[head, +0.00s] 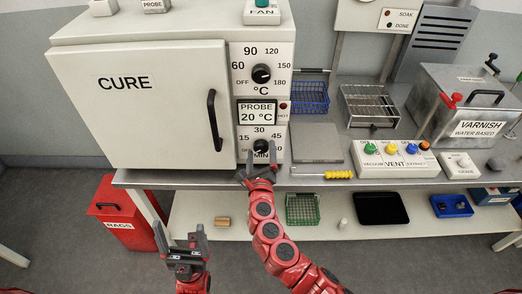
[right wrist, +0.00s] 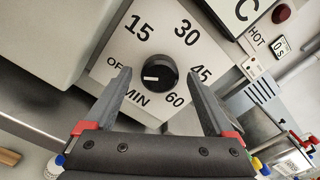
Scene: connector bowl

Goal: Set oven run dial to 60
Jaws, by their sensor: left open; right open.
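The oven run dial is a round black knob (head: 261,146) low on the white CURE oven's panel. The right wrist view shows the dial (right wrist: 160,73) with OFF, 15, 30, 45 and 60 around it and MIN below. Its white mark points left, towards the OFF side. My right gripper (head: 257,165) is in front of the dial; in the right wrist view its open fingers (right wrist: 159,78) stand on either side of the knob, apart from it. My left gripper (head: 181,232) is open and empty, low in front of the bench.
The temperature dial (head: 261,73) sits above the PROBE display (head: 256,113) on the same panel. The oven door (head: 140,110) has a black handle. A red RAGS bin (head: 122,215) stands at left.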

